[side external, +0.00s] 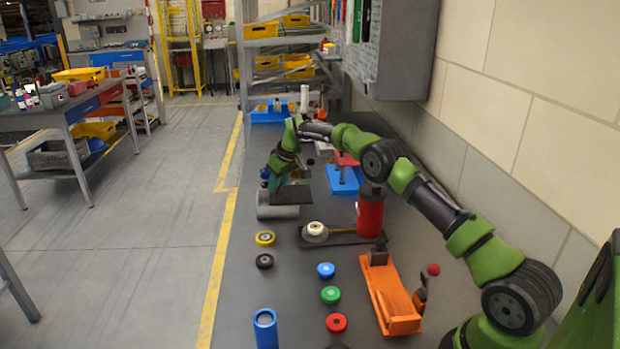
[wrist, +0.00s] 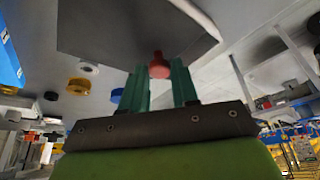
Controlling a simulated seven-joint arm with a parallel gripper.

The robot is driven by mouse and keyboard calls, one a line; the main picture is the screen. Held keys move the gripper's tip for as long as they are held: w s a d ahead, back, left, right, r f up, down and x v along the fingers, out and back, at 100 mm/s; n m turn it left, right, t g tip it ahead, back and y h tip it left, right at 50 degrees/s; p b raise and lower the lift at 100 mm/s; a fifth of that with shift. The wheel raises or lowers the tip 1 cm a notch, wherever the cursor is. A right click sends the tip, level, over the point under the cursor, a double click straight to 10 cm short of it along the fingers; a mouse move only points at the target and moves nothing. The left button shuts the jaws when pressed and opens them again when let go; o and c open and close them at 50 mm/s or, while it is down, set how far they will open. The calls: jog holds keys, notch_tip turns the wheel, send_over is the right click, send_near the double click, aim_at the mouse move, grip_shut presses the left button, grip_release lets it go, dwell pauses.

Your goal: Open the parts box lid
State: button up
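The parts box (side external: 278,211) looks like a low grey body on the bench in the side view. A dark flat plate (side external: 293,195), which looks like its lid, lies at its top right; whether it is raised cannot be told. In the wrist view the dark plate (wrist: 125,28) fills the top middle, with a red knob (wrist: 159,66) at its near edge. In the side view my gripper (side external: 279,184) is above the box, and the knob is hidden.
Yellow (side external: 265,238) and black (side external: 264,261) discs lie in front of the box. A red cylinder (side external: 370,212) stands to the right. A blue stand (side external: 343,181) is behind it. An orange fixture (side external: 388,294) and several coloured discs are nearer the camera.

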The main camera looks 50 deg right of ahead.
aim_at(299, 192)
grip_shut()
jog(key=s+d, duration=0.5)
jog(key=shift+s+d, duration=0.2)
jog(key=o, duration=0.5)
grip_release()
jog(key=v, duration=1.7)
jog(key=shift+w, duration=0.1)
